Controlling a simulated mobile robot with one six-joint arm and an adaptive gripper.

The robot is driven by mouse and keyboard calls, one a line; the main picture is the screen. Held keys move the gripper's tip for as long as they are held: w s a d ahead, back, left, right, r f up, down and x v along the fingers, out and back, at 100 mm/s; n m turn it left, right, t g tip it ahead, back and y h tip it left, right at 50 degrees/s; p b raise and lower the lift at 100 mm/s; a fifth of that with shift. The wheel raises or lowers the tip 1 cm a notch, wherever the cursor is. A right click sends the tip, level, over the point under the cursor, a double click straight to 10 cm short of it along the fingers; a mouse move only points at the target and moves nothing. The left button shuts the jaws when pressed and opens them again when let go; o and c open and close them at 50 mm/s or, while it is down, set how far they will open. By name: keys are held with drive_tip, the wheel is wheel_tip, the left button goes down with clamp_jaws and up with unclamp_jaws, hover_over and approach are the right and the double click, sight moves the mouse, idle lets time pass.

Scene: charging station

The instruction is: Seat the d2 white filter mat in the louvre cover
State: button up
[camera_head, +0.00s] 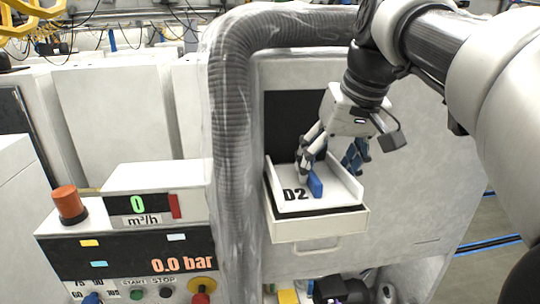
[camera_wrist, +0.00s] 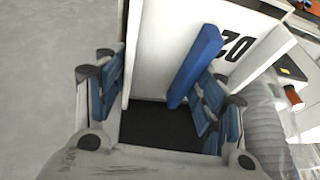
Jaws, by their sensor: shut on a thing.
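The white filter mat (camera_head: 293,204), marked D2, lies tilted in an off-white, drawer-like louvre cover (camera_head: 318,226) on the grey cabinet. A blue bar (camera_head: 316,185) stands on its face; the bar also shows in the wrist view (camera_wrist: 195,66). My gripper (camera_head: 332,162) reaches down from above, shut on the mat piece. In the wrist view my gripper (camera_wrist: 158,95) has one finger beside the blue bar and the other outside the upright white side wall (camera_wrist: 133,45). I cannot tell whether this wall belongs to the mat or the cover. The mat's rear edge is hidden.
A dark opening (camera_head: 292,122) sits behind the cover. A thick grey hose (camera_head: 232,150) runs close on the left. A control panel (camera_head: 125,245) with an orange lamp (camera_head: 68,203) stands further left. Small parts (camera_head: 340,290) lie below the cover.

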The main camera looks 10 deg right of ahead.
drive_tip(key=shift+f, duration=0.35)
drive_tip(key=o, duration=1.1)
drive_tip(key=shift+o, duration=0.2)
drive_tip(key=v, duration=1.2)
drive_tip(key=shift+f, duration=0.1)
